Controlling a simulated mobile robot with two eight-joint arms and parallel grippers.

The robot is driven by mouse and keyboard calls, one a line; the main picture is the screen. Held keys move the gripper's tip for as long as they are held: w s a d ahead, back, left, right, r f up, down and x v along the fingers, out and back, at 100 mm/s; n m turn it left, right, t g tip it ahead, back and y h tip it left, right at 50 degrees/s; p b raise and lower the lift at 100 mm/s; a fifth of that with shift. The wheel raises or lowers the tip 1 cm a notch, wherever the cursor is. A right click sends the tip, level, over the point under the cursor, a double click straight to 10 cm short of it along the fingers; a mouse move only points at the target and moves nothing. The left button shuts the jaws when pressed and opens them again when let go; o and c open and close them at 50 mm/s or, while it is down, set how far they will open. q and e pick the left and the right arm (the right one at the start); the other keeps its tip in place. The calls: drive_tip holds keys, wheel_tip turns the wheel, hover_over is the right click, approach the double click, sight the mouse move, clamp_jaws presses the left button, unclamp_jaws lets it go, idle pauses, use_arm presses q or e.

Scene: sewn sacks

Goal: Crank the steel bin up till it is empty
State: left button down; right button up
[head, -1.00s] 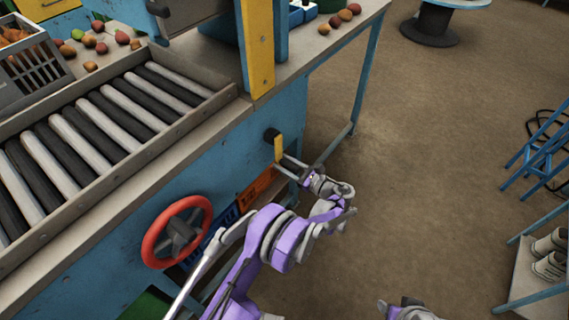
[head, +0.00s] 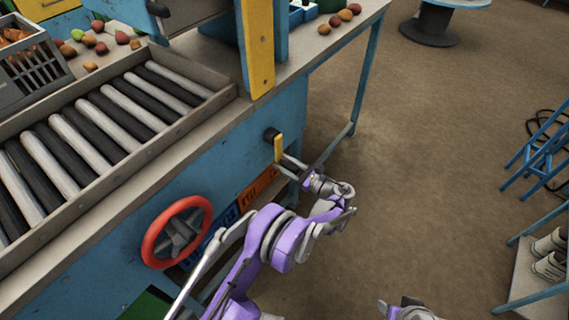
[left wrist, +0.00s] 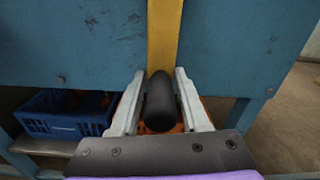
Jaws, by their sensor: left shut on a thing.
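The yellow crank arm (head: 279,149) hangs down from a black hub (head: 271,134) on the blue side of the bench. In the left wrist view the crank arm (left wrist: 164,35) runs up from a black handle (left wrist: 159,103). My left gripper (head: 291,167) is shut on this handle, one finger on each side of it. A grey metal body (head: 196,12) with a black knob is cut off by the top edge; I cannot tell whether it is the steel bin. A piece of my right arm shows at the bottom edge, and its jaws cannot be made out.
A roller conveyor (head: 95,130) lies on the bench, with a crate (head: 38,75) and loose fruit behind it. A red handwheel (head: 177,231) sits on the bench side. A blue crate (left wrist: 62,116) stands below. Blue stools (head: 540,150) stand right; the floor between is clear.

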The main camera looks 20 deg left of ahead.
use_arm(q)
drive_tip(key=shift+s+a+m, duration=0.1)
drive_tip(key=shift+s+m, duration=0.2)
drive_tip(key=shift+m, duration=0.1)
idle(0.3)
